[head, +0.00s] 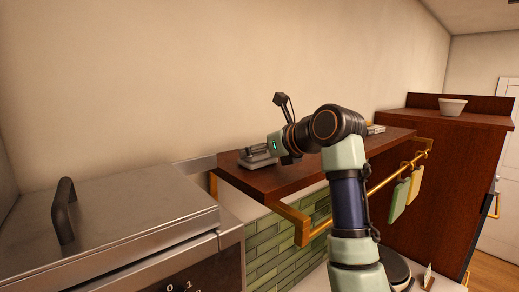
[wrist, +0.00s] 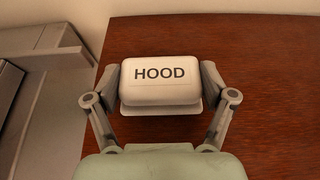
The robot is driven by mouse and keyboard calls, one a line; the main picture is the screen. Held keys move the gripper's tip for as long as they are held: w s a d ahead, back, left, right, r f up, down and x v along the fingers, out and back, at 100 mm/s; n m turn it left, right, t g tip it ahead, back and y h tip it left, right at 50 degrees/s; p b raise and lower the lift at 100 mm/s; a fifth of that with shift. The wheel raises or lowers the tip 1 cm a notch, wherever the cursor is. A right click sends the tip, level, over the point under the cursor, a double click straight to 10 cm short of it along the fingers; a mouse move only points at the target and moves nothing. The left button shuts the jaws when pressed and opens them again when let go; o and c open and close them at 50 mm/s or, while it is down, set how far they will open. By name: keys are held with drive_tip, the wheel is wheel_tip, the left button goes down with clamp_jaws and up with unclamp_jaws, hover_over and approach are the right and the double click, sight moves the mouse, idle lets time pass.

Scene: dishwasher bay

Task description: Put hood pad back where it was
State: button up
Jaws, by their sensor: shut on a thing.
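The hood pad (wrist: 160,82) is a pale, rounded block with the word HOOD on its top. In the wrist view it sits between the two fingers of my gripper (wrist: 160,88), which are shut on its left and right sides. A pale lip shows along its near edge; I cannot tell if it is part of the pad. In the head view my gripper (head: 259,157) is low over the left end of the dark wooden shelf (head: 290,181), with the pad partly hidden by the fingers. I cannot tell whether the pad touches the shelf.
A steel dishwasher hood (head: 120,225) with a dark handle (head: 64,212) stands left of the shelf. A brass rail (head: 345,207) runs along the shelf front, with green (head: 399,201) and yellow (head: 415,186) cloths hanging. A white bowl (head: 453,107) stands on the cabinet at right.

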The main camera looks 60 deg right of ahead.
drive_tip(key=o, duration=1.1)
drive_tip(key=b+v, duration=0.5)
drive_tip(key=v, duration=0.5)
drive_tip(key=shift+f, duration=0.15)
drive_tip(key=shift+s+a+b, duration=0.15)
drive_tip(key=shift+s+b, duration=0.25)
drive_tip(key=shift+b, duration=0.45)
drive_tip(key=shift+s+a+r+b, duration=0.25)
drive_tip(key=shift+s+r+b, duration=0.15)
drive_tip(key=shift+r, duration=0.25)
